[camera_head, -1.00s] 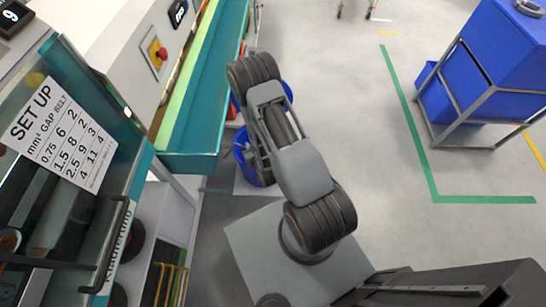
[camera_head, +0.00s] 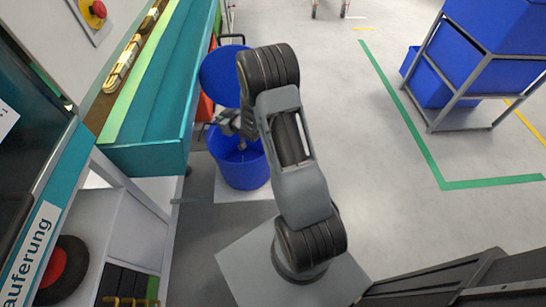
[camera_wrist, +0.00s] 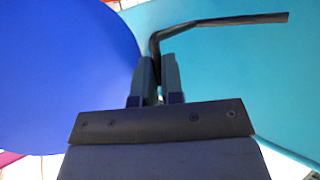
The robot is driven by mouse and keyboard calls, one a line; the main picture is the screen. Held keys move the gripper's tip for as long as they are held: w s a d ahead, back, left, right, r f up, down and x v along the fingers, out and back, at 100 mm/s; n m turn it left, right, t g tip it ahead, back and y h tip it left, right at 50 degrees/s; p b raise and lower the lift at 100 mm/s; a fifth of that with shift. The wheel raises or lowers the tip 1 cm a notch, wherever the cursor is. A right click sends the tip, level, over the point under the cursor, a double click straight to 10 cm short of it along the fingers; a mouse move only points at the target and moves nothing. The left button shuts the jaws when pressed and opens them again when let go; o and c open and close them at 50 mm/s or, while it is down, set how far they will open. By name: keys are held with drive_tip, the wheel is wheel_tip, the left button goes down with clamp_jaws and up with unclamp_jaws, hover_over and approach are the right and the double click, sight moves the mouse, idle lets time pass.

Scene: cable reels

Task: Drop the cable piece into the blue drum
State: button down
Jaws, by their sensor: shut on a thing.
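The blue drum (camera_head: 240,172) stands on the floor left of my arm, its opening facing up and partly covered by my wrist. Its round blue lid (camera_head: 222,76) is raised behind the opening. My gripper (camera_head: 212,124) is over the drum's rim area, partly hidden by my arm in the head view. In the wrist view my gripper (camera_wrist: 157,72) is shut on the cable piece (camera_wrist: 220,21), a dark, bent strip sticking up and to the right from the fingers. The cable is too small to make out clearly in the head view.
A teal machine trough (camera_head: 158,125) stands close to the left of the drum. A shelf with a dark, red-centred reel (camera_head: 55,270) is below it. Blue bins on a metal rack (camera_head: 470,85) stand right. Grey floor between my arm and the rack is clear.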

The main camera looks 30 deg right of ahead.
drive_tip(key=d+r+n+g+y+b, duration=0.1)
drive_tip(key=d+r+n+g+y, duration=0.15)
drive_tip(key=d, duration=0.95)
wheel_tip(320, 180, down, 7)
drive_tip(key=b, duration=0.6)
drive_tip(key=shift+w+d+r+t+y+b, duration=0.15)
drive_tip(key=shift+w+d+t+y+b, duration=0.1)
drive_tip(key=shift+d+t+y+b, duration=0.15)
drive_tip(key=shift+n, duration=0.25)
drive_tip(key=c, duration=1.2)
unclamp_jaws()
drive_tip(key=shift+o, duration=0.2)
drive_tip(key=shift+r, duration=0.1)
